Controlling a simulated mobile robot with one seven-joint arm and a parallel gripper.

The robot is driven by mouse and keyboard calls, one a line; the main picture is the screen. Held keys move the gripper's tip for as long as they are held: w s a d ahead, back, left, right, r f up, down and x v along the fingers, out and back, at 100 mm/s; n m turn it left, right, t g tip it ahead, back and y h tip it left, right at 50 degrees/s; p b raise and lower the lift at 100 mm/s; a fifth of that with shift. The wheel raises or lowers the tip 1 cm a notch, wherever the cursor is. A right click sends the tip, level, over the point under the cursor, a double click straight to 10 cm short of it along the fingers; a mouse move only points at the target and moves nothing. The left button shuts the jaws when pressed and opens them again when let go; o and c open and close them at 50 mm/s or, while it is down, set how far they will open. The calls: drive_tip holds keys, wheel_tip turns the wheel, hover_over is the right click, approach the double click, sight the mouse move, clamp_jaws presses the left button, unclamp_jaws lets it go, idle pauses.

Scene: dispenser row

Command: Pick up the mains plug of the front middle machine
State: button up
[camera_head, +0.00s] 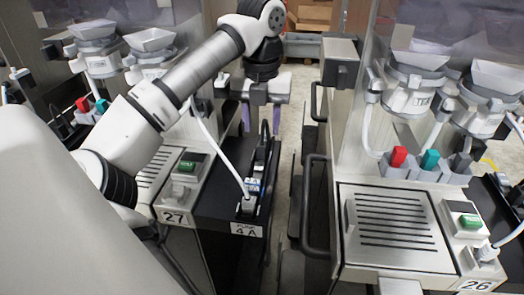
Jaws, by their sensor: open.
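A white mains plug (248,205) sits at the near end of a socket strip on a narrow black top, just right of the machine marked 27 (174,217). Its white cable (218,150) runs up and left, partly behind my arm. I cannot tell for certain which is the front middle machine. My gripper (262,122) points down with two purple fingers apart and nothing seen between them. In the picture it is above and beyond the plug near 27, apart from it.
The black top (215,215) carries a "4 A" label at its front edge. A dark upright item (264,138) stands on the strip's far part. Dark handles (308,200) edge the narrow gap to the right machine. Funnels and coloured levers (398,157) stand higher up.

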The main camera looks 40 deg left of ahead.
sight(262, 144)
drive_tip(key=shift+s+d+f+p, duration=0.1)
drive_tip(key=shift+f+p, duration=0.2)
drive_tip(key=shift+f, duration=1.25)
drive_tip(key=shift+s+f+p, duration=0.1)
drive_tip(key=shift+f+p, duration=0.2)
drive_tip(key=shift+f, duration=1.2)
drive_tip(key=shift+c, duration=0.4)
clamp_jaws()
